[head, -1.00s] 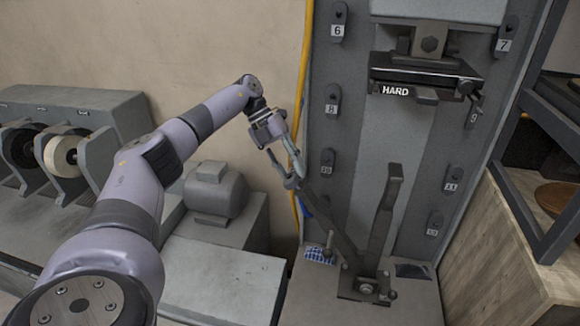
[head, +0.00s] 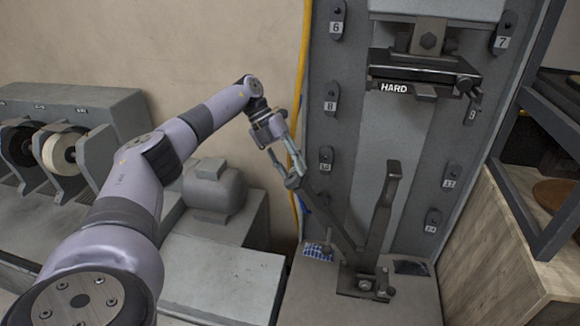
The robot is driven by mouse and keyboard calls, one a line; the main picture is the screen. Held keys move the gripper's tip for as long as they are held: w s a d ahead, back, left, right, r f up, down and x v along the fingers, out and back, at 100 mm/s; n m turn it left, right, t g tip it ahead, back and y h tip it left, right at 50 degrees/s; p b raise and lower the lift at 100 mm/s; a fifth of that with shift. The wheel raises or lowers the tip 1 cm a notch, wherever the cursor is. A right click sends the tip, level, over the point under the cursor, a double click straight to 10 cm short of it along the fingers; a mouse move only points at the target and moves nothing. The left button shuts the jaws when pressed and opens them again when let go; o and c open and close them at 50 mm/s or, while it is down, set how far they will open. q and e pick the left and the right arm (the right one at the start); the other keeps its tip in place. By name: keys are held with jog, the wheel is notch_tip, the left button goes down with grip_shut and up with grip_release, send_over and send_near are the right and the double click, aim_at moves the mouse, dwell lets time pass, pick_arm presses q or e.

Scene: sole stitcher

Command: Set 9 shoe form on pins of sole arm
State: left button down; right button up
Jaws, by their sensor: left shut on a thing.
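The shoe form marked 9 (head: 472,108) is a dark piece at the right side of the block marked HARD, which hides part of it. At the machine's foot, a dark upright arm (head: 382,215) and a slanted lever (head: 330,220) rise from one base; which is the sole arm, and its pins, I cannot tell. My left gripper (head: 292,181) is shut on the upper end of the slanted lever, well to the left of and below form 9. My right gripper is not in view.
Other numbered forms, such as 6 (head: 337,20), 8 (head: 330,98) and 11 (head: 450,175), hang on the grey panel. The block marked HARD (head: 425,72) juts out above the upright arm. A wooden cabinet (head: 505,255) stands right, a grey motor (head: 214,190) left.

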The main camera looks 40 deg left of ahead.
pick_arm(q)
jog(key=shift+w+d+f, duration=0.2)
jog(key=shift+d+f, duration=0.05)
jog(key=shift+f, duration=0.2)
dwell(1.0)
jog(key=c, duration=1.1)
grip_release()
